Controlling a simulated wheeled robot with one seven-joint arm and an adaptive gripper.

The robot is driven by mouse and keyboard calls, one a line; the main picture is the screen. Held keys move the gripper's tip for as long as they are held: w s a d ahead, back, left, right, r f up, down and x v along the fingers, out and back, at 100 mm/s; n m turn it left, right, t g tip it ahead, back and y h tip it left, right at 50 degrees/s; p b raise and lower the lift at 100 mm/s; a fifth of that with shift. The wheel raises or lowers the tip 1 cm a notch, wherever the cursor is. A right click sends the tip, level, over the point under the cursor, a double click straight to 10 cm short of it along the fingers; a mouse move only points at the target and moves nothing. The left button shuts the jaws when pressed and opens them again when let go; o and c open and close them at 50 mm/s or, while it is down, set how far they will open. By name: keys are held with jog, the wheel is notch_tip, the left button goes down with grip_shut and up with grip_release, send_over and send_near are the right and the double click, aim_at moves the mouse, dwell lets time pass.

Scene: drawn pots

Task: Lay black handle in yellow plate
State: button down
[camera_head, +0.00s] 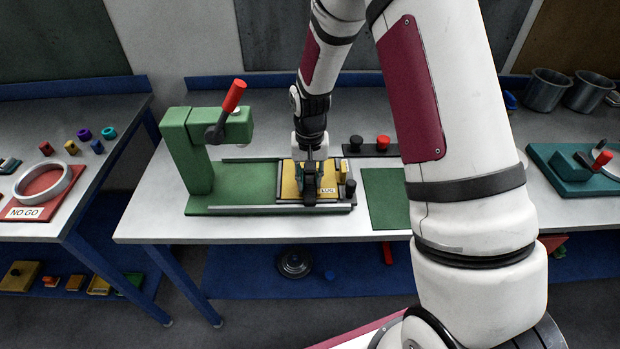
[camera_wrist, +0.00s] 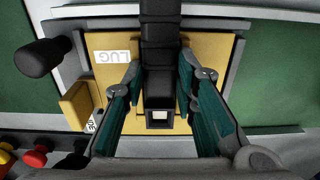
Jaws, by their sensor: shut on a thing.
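The yellow plate (camera_head: 290,190) with a "LUG" label sits on the right part of a green base (camera_head: 245,180). It also shows in the wrist view (camera_wrist: 215,50). My gripper (camera_head: 310,185) is over the plate, pointing down. In the wrist view its teal fingers (camera_wrist: 160,80) are shut on the sides of a long, dark, segmented black handle (camera_wrist: 160,50). The handle runs from between the fingers past the plate's edge at the top of that picture. Its near end is square with a pale centre. I cannot tell whether it touches the plate.
A green press with a red-tipped lever (camera_head: 233,95) stands left of the plate. A black knob (camera_head: 350,187) is close on the right. A dark strip with red and black knobs (camera_head: 383,142) lies behind. A flat green pad (camera_head: 385,195) lies right of the base.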

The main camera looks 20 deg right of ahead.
aim_at(310, 182)
jog(key=shift+s+f, duration=0.25)
jog(key=shift+f, duration=0.55)
jog(key=c, duration=1.3)
grip_release()
jog(key=shift+d, duration=0.1)
jog(key=shift+w+f, duration=0.2)
jog(key=shift+r, duration=0.3)
notch_tip(310, 182, up, 13)
jog(key=b, duration=0.2)
jog(key=s+r+n+t, duration=0.2)
jog(key=s+r, duration=0.7)
jog(key=r, duration=0.5)
jog(key=s+r+t, duration=0.1)
jog(key=s+r, duration=0.1)
jog(key=s, duration=0.5)
jog(key=s+r+n+t, duration=0.1)
jog(key=s+r+t, duration=0.1)
jog(key=s, duration=0.5)
jog(key=shift+r+n, duration=0.3)
jog(key=shift+r, duration=0.1)
